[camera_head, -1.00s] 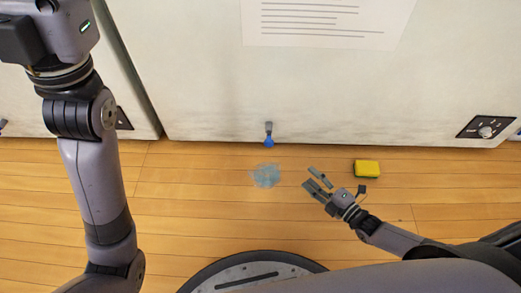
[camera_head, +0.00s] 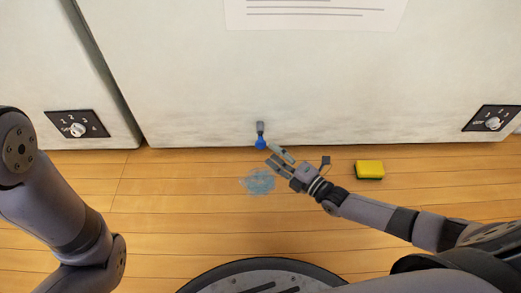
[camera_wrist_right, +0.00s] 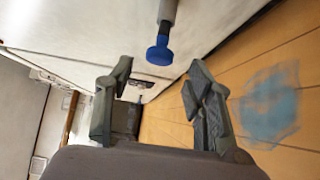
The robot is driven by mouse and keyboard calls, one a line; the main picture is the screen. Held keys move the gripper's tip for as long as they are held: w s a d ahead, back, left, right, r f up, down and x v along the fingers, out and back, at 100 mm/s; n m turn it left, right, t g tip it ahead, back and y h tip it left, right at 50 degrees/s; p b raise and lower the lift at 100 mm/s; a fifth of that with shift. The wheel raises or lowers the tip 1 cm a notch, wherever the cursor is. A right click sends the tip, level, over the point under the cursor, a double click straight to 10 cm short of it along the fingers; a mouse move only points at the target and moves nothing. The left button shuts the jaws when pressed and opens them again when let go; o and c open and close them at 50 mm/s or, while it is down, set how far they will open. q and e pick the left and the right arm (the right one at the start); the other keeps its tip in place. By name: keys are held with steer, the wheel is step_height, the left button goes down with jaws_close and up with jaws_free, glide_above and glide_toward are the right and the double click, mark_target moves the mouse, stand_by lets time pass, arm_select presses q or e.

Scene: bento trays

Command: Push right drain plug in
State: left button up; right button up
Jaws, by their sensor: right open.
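The drain plug (camera_head: 261,143) is a blue cap on the end of a short grey pipe (camera_head: 260,127) that sticks out low on the white cabinet front. In the right wrist view the blue plug (camera_wrist_right: 158,53) shows ahead of the fingers, slightly above the gap between them. My right gripper (camera_head: 275,157) is open and empty, just below and to the right of the plug in the head view. In the right wrist view my right gripper (camera_wrist_right: 160,80) has its fingers apart, with the plug beyond them. My left gripper is out of view; only part of my left arm shows.
A blue puddle (camera_head: 257,181) lies on the wooden floor below the plug. A yellow and green sponge (camera_head: 369,169) lies to the right. Dial panels (camera_head: 77,125) and (camera_head: 492,119) sit on the white fronts. A paper sheet (camera_head: 315,12) with printed lines is at the top.

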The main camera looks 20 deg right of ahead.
mark_target(263, 146)
steer(key=b+x, duration=0.1)
steer(key=x, duration=0.1)
steer(key=b+x, duration=0.1)
steer(key=x, duration=0.1)
steer(key=shift+w+a+f, duration=0.2)
steer(key=shift+w+a, duration=0.05)
steer(key=shift+w, duration=0.1)
steer(key=shift+b+x, duration=0.4)
steer(key=shift+x, duration=0.35)
steer(key=shift+r, duration=0.2)
jaws_close()
